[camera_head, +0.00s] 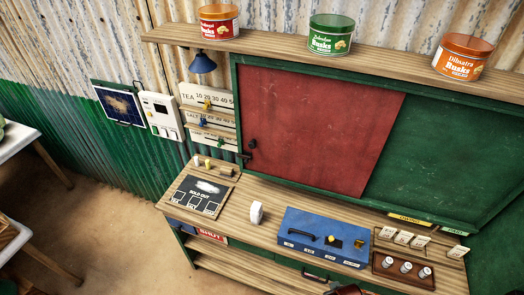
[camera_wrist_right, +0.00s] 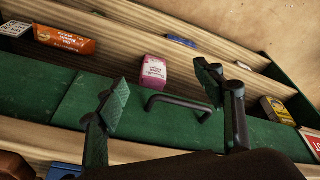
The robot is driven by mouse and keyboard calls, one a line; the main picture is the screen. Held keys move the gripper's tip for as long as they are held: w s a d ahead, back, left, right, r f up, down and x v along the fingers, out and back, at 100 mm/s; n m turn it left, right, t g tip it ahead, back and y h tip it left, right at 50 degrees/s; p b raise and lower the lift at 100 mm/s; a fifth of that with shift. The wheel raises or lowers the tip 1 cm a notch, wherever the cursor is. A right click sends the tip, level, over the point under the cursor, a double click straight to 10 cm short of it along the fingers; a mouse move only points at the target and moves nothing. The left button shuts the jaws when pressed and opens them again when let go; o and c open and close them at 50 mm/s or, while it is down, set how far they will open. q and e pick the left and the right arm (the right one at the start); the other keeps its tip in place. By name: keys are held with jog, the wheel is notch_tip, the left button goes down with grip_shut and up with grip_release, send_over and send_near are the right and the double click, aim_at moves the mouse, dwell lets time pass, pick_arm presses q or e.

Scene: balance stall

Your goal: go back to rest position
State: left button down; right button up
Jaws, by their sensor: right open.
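My right gripper (camera_wrist_right: 162,80) is open and empty in the right wrist view, with its two dark fingers spread wide. It is in front of the stall's green drawer fronts (camera_wrist_right: 110,108), near a dark bar handle (camera_wrist_right: 180,100). A pink packet (camera_wrist_right: 153,72) shows between the fingers, on the slatted wooden shelf beyond them. A small dark part at the bottom edge of the head view looks like my right arm. My left gripper is in neither view.
Tins stand on the upper shelf (camera_head: 270,42). Orange (camera_wrist_right: 65,40) and yellow (camera_wrist_right: 277,109) packets lie on the lower shelf.

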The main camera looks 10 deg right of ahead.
notch_tip(320, 180, down, 17)
jog(key=s+b, duration=0.2)
jog(key=s+f+g+b, duration=0.1)
jog(key=s+f+b, duration=0.1)
jog(key=s+f, duration=0.8)
jog(key=s+a+f+n+g+b, duration=0.1)
jog(key=s+f+b, duration=0.2)
jog(key=s+f, duration=0.7)
notch_tip(320, 180, down, 6)
jog(key=shift+s+f+b, duration=0.15)
jog(key=shift+f+b, duration=0.1)
jog(key=shift+b, duration=0.1)
